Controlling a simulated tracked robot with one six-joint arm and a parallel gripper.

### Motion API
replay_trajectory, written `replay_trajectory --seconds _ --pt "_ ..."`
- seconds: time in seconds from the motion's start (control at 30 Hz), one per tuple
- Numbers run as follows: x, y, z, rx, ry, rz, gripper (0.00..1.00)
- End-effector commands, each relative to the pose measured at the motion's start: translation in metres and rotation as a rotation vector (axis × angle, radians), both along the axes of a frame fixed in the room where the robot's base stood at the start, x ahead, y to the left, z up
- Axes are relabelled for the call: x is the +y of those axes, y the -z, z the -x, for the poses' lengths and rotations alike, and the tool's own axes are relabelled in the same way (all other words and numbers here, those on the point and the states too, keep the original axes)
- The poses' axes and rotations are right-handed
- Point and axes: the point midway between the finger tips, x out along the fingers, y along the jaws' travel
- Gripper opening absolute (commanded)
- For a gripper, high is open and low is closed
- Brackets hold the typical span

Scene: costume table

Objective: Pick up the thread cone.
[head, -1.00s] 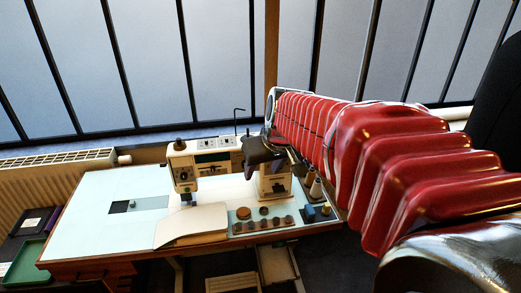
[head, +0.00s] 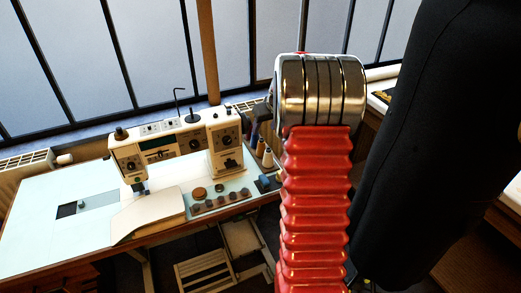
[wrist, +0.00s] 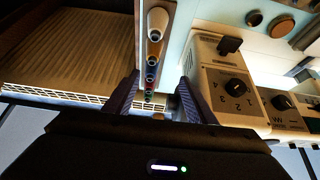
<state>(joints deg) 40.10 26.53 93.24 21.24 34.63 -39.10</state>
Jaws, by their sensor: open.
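Several thread cones stand in a row at the right end of the sewing table; a pale one (head: 260,147) and a yellowish one (head: 267,158) show in the head view. In the wrist view the row runs from a large cream cone (wrist: 157,20) down to smaller-looking cones between the fingers, including a red-toned one (wrist: 151,78). I cannot tell which cone the task names. My gripper (wrist: 158,97) is open, with its dark fingers on either side of the far end of the row and nothing visibly held. In the head view my gripper (head: 262,110) is partly hidden behind my arm.
A cream sewing machine (head: 175,143) stands left of the cones; its dial panel (wrist: 237,95) is close to the right finger. A black form (head: 430,140) stands at the right.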

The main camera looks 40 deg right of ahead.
Motion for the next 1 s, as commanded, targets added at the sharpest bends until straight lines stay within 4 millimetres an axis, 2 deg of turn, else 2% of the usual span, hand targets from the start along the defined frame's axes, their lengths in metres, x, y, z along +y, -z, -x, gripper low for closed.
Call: replay_trajectory --seconds 0.13,0.57,1.0 --pt "-0.015 0.009 0.000 -0.001 0.009 0.004 0.50" --pt "-0.015 0.013 -0.002 0.000 0.009 0.002 0.50" --pt "-0.023 0.060 -0.027 0.000 0.010 0.001 0.50"
